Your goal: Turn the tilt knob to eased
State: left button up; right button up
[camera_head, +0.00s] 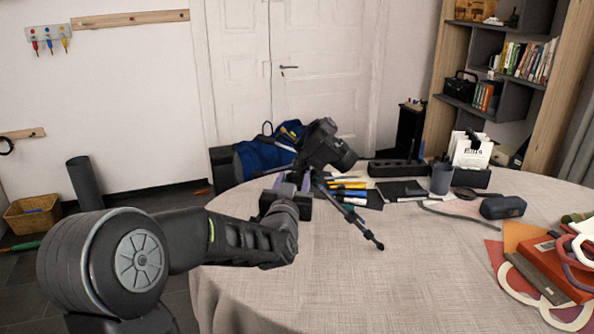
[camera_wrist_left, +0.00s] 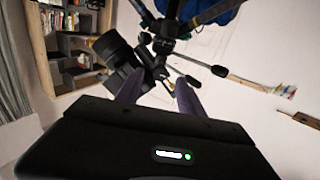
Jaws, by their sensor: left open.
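A black camera (camera_head: 328,145) sits on a small tripod (camera_head: 350,214) near the far left edge of the table. My left gripper (camera_head: 294,180) is open just below and left of the camera, with its purple fingers pointing up at the tripod head. In the left wrist view the same gripper (camera_wrist_left: 158,88) has its fingers apart, just short of the tripod head (camera_wrist_left: 163,46) and the camera (camera_wrist_left: 117,50). A dark handle (camera_wrist_left: 200,64) sticks out from the head. I cannot tell which part is the tilt knob or how it is set. My right gripper is not in view.
The cloth-covered table (camera_head: 350,285) is clear in front. Pens (camera_head: 348,185), a grey cup (camera_head: 442,179), a dark case (camera_head: 503,207) and a black organizer (camera_head: 397,168) lie right of the tripod. A blue bag (camera_head: 262,158) is behind it. Red folders (camera_head: 555,266) lie at the right.

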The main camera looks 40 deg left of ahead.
aim_at(296, 172)
pick_arm(q)
jog(key=x, duration=0.5)
jog(key=shift+w+a+p, duration=0.2)
jog(key=shift+w+p, duration=0.1)
jog(key=shift+c, duration=0.6)
grip_shut()
